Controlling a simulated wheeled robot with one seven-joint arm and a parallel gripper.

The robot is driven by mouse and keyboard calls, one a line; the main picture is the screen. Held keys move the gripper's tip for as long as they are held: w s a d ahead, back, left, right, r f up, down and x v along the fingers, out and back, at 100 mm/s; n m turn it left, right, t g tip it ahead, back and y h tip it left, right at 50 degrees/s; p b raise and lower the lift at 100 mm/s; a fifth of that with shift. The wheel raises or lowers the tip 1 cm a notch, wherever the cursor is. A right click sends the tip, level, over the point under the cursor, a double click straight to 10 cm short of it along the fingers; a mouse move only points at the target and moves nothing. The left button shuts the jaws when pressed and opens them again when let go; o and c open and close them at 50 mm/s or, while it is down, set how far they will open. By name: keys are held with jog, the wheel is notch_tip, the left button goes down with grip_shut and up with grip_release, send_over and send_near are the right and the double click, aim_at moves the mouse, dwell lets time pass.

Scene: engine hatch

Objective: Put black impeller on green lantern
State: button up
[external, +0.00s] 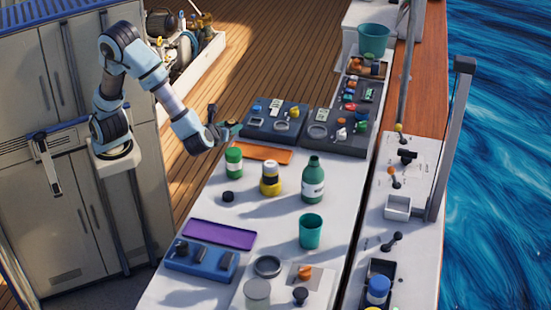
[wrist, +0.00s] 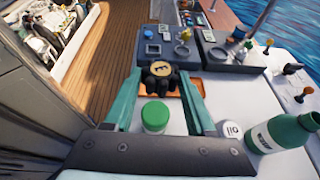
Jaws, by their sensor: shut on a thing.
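My gripper (wrist: 161,78) is shut on the black impeller (wrist: 158,88), a dark lobed piece with a yellowish centre, held between the teal fingertips. In the external view my gripper (external: 228,128) is raised by the left edge of the white counter; the impeller is hard to make out there. The green lantern (external: 233,162), a small green cylinder with a pale band, stands upright on the counter, below my gripper in the picture. In the wrist view the green lantern's round top (wrist: 155,114) shows between the fingers, nearer the camera than the impeller and apart from it.
An orange mat (external: 264,154) lies behind the lantern. A yellow container (external: 270,181) and a green bottle (external: 313,182) stand to its right, and a black cap (external: 228,197) lies in front. Dark trays (external: 258,133) with small parts are behind.

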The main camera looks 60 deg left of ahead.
aim_at(231, 154)
notch_tip(231, 154, down, 8)
jog(key=shift+f+p, duration=0.2)
jog(key=shift+p, duration=0.3)
jog(key=shift+f, duration=0.1)
jog(key=o, duration=1.4)
jog(key=shift+c, duration=0.2)
jog(key=shift+d+r, duration=0.15)
jog(key=shift+r, duration=0.05)
jog(key=b+v, duration=0.2)
jog(key=v, duration=1)
jog(key=shift+b, duration=0.35)
